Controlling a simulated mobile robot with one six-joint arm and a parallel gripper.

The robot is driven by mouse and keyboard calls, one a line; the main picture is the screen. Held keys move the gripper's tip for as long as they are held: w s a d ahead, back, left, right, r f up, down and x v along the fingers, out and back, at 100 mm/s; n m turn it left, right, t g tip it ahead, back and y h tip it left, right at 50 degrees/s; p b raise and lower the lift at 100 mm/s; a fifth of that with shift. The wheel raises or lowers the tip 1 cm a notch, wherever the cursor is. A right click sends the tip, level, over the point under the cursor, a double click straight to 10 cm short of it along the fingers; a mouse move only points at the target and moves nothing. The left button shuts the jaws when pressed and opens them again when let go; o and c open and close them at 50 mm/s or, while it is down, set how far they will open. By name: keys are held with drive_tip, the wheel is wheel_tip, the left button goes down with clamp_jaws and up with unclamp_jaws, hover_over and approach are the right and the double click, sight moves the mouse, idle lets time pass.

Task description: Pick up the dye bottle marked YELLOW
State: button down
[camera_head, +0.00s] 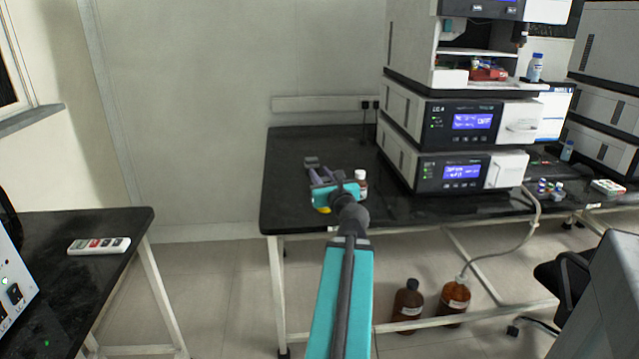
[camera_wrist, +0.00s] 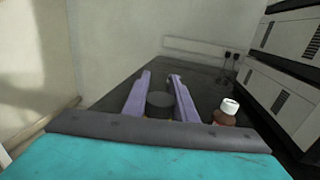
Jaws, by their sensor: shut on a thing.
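My gripper (camera_head: 322,174) is over the near left corner of the black bench in the head view. In the wrist view its two purple fingers (camera_wrist: 159,82) are on either side of a small bottle with a dark round cap (camera_wrist: 159,103), and they are shut on it. A little yellow shows just under the cap there. A patch of yellow (camera_head: 324,209) also shows below my gripper in the head view. The bottle's label is hidden, so I cannot read its marking. I cannot tell whether the bottle touches the bench.
A brown bottle with a white cap (camera_head: 361,182) stands just right of my gripper; it also shows in the wrist view (camera_wrist: 228,112). Stacked instruments (camera_head: 455,172) stand farther right on the black bench (camera_head: 285,200). Brown bottles (camera_head: 408,300) stand on the floor below.

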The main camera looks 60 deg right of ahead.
drive_tip(key=shift+s+a+f+b, duration=0.25)
drive_tip(key=shift+s+b, duration=0.25)
drive_tip(key=shift+b, duration=1.55)
drive_tip(key=b, duration=0.2)
drive_tip(key=shift+s+a+b, duration=0.15)
drive_tip(key=shift+s+b, duration=0.15)
drive_tip(key=shift+s, duration=0.05)
drive_tip(key=s+b, duration=0.1)
drive_tip(key=b, duration=0.1)
drive_tip(key=s+a+b, duration=0.1)
drive_tip(key=b, duration=0.2)
drive_tip(key=shift+s+r, duration=0.1)
drive_tip(key=shift+r, duration=0.2)
drive_tip(key=shift+a, duration=0.1)
